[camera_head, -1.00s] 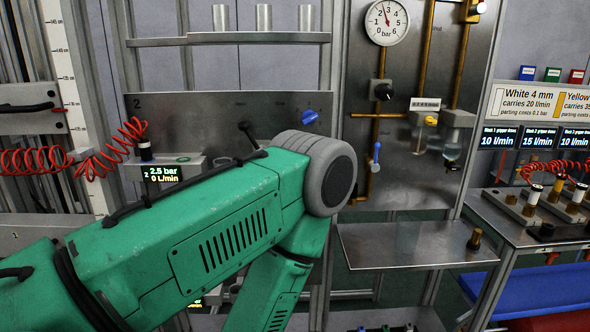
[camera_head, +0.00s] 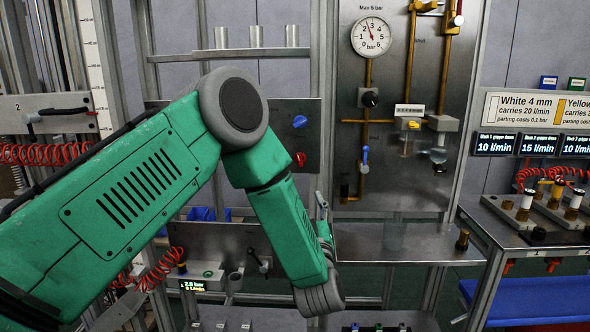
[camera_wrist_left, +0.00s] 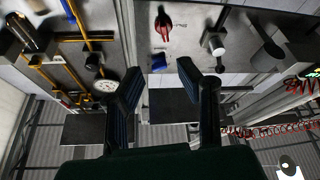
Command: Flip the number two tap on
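The upper steel panel (camera_head: 283,108), marked 2 in the earlier frame, carries a blue knob (camera_head: 299,121) and a red knob (camera_head: 300,159). In the left wrist view, turned over, I see the red knob (camera_wrist_left: 163,26), the blue knob (camera_wrist_left: 159,63) and a pale tap body with a dark lever (camera_wrist_left: 215,42). My arm hides that lever in the head view. My left gripper (camera_head: 322,207) points upward, below and right of the red knob. Its dark fingers (camera_wrist_left: 160,72) are apart and empty, with the panel beyond them. My right gripper is out of view.
A lower panel (camera_head: 215,237) has a black lever (camera_head: 258,262) and a display (camera_head: 193,285). Right of the upper panel stands a board with a pressure gauge (camera_head: 373,35) and a blue lever (camera_head: 365,158). A steel shelf (camera_head: 395,243) juts out below the board.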

